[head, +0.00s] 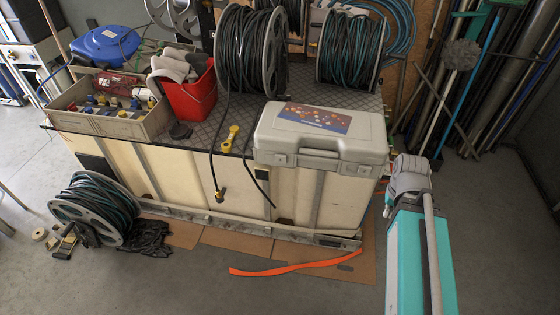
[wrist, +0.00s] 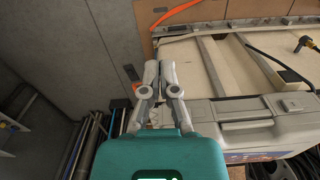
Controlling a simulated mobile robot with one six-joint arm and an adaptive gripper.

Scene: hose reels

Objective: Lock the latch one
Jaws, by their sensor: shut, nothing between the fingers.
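The grey plastic case (head: 320,128) lies on the box-like bench, its handle side facing the front edge. It has a latch on the left of its front (head: 278,159) and another on the right (head: 352,169). Which one is latch one cannot be told, nor whether they are locked. In the wrist view the case (wrist: 262,112) is right of my gripper, with one latch (wrist: 292,105) in sight. My gripper (wrist: 160,66) is shut and empty, apart from the case. In the head view its fingers are hidden; my arm stands right of the case.
The cream-sided bench (head: 180,175) carries hose reels (head: 250,55), a red bucket (head: 190,92) and a sorting box (head: 105,115). A yellow tool (head: 230,138) lies left of the case. An orange strip (head: 295,266) lies on the floor in front. Poles lean on the right wall.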

